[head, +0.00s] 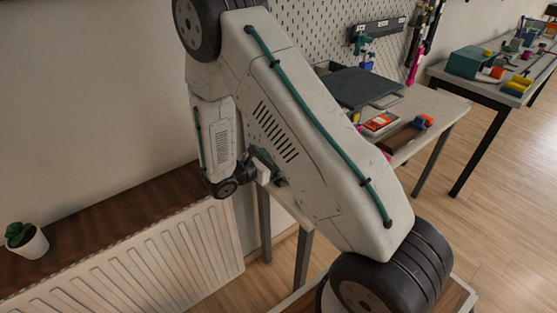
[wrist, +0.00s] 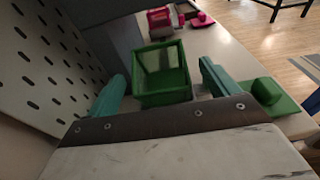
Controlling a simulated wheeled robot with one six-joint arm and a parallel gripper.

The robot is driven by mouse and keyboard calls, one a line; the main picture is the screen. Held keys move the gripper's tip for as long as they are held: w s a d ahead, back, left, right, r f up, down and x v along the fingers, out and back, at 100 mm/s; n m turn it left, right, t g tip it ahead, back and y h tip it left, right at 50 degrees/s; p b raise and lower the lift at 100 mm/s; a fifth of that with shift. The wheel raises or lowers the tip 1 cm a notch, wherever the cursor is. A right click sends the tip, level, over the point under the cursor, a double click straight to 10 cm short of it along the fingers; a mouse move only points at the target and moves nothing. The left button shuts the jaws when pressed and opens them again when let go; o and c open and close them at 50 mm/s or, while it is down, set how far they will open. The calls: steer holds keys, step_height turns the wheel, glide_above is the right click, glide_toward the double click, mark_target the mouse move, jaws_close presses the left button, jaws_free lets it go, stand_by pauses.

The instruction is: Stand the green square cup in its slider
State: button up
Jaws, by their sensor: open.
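The green square cup (wrist: 163,97) stands upright and open at the top in the wrist view. My gripper (wrist: 162,82) is open, with one teal finger to the left of the cup and one to its right. Gaps show on both sides, so neither finger visibly touches it. A flat green piece with a raised green block (wrist: 267,91) lies to the right, beyond the right finger. I cannot tell whether this is the slider. In the head view my arm hides the cup.
A pegboard (wrist: 45,60) rises close on the left in the wrist view. Behind the cup are a dark grey panel (wrist: 113,45) and red and pink items (wrist: 160,20). In the head view, the bench (head: 440,112) also carries a red tray (head: 380,123) and a brown box (head: 403,138).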

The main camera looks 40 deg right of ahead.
steer(key=a+r, duration=0.1)
steer(key=a, duration=0.7)
steer(key=s+d+r+m+g+y, duration=0.1)
steer(key=s+r+m+g+y, duration=0.15)
steer(key=s+r+m, duration=0.45)
steer(key=s+d+r+m+g+y, duration=0.1)
steer(key=s+r+m+g+y, duration=0.2)
steer(key=r, duration=0.6)
steer(key=s+a+r+m+t+y, duration=0.3)
steer(key=s+r+m+y, duration=0.1)
steer(key=s, duration=0.4)
steer(key=s+a+r+m+t+y, duration=0.3)
steer(key=s+a+r+m+y, duration=0.1)
steer(key=s, duration=0.5)
steer(key=shift+a+r+y, duration=0.2)
steer(key=shift+r+y, duration=0.65)
steer(key=shift+y, duration=0.5)
